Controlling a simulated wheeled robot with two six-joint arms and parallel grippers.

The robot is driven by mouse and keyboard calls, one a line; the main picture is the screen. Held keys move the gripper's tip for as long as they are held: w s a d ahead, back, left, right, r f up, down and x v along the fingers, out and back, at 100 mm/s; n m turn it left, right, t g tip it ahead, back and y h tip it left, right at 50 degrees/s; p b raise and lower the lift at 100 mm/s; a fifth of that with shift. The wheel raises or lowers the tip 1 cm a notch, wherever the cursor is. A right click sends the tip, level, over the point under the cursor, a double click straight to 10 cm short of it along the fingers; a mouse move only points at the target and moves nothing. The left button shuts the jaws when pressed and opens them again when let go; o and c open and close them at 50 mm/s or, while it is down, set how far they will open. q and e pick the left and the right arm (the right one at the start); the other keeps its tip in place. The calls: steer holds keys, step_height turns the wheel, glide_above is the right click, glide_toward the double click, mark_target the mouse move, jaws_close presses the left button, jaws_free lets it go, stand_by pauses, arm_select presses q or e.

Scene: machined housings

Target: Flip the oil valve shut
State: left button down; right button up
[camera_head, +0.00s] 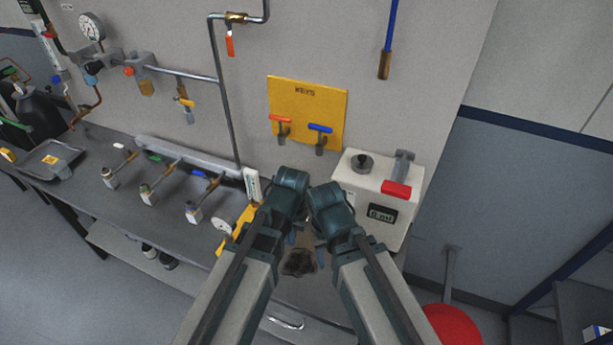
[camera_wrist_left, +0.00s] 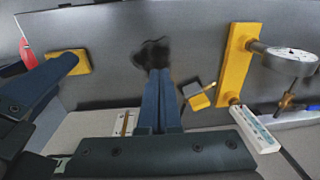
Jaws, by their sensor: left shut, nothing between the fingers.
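I cannot tell which handle is the oil valve. A red-handled valve (camera_head: 281,120) and a blue-handled valve (camera_head: 320,130) sit on a yellow board marked KEYS (camera_head: 305,100). Another valve with a hanging red handle (camera_head: 230,45) is on the upper pipe. Three bench valves have a white (camera_head: 119,146), a green (camera_head: 154,157) and a blue handle (camera_head: 199,173). My left gripper shows in the left wrist view (camera_wrist_left: 160,73), shut and empty, its tips by a dark object (camera_wrist_left: 152,53). My right gripper (camera_wrist_left: 68,62) is at the left there; its jaws are unclear.
A white box with a display (camera_head: 381,213) and a red handle (camera_head: 397,189) stands right of my arms. A yellow plate (camera_wrist_left: 236,65) carries a gauge (camera_wrist_left: 291,62). A horizontal pipe (camera_head: 175,72) and a vertical pipe (camera_head: 228,110) run along the wall.

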mark_target(310, 189)
arm_select(q)
steer(key=w+d+r+t+h+p, duration=0.1)
steer(key=w+r, duration=0.1)
steer(key=w, duration=1)
steer(key=w+d+r+t+h+p, duration=0.1)
steer(key=w+d+r+t, duration=0.1)
steer(key=w, duration=1)
steer(key=shift+w+m+p, duration=0.3)
steer(key=shift+w+p, duration=0.05)
steer(key=shift+w, duration=0.05)
steer(key=shift+f, duration=0.15)
steer(key=b+x, duration=0.9)
steer(key=shift+w+f, duration=0.2)
steer(key=shift+f, duration=0.15)
